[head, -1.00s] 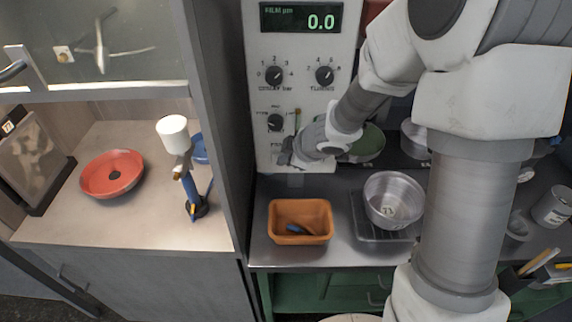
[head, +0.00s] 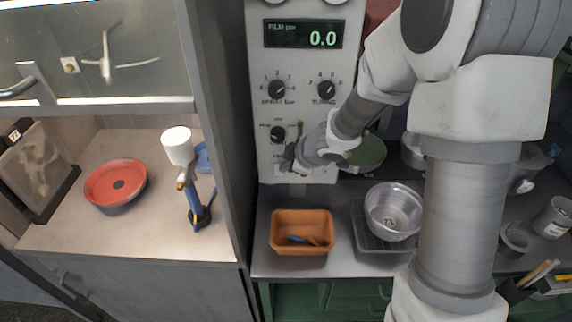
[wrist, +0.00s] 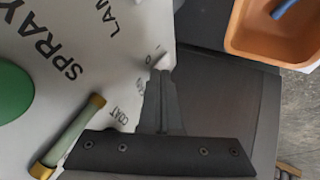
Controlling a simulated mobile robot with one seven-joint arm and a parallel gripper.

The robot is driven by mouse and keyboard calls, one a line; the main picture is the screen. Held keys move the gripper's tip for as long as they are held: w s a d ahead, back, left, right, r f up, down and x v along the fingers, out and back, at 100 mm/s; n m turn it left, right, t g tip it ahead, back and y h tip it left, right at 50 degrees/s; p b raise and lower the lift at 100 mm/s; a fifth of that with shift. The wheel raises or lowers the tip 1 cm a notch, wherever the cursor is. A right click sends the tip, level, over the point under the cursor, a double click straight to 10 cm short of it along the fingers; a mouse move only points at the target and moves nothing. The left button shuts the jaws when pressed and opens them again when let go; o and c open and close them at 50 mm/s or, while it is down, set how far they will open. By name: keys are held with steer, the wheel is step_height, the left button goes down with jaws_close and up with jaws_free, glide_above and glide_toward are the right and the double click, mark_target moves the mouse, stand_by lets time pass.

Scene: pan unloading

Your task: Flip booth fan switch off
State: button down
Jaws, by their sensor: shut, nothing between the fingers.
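My gripper (head: 288,160) is at the lower part of the grey control panel (head: 262,110), far right of that switch. In the wrist view the gripper's fingers (wrist: 160,78) are shut and empty. Their tips are close to a small pale toggle (wrist: 157,56) by the lettering; I cannot tell whether they touch. A brass-ended green lever (wrist: 72,136) lies left of the fingers.
A dark partition (head: 222,130) stands between the booth and the panel. A red bowl (head: 115,182) and a blue spray gun (head: 195,205) stand at left. An orange pan (head: 301,250) and a metal pot (head: 393,210) are on the counter below the gripper.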

steer(key=shift+r+p, duration=0.75)
steer(key=shift+r, duration=0.05)
steer(key=shift+s, duration=0.1)
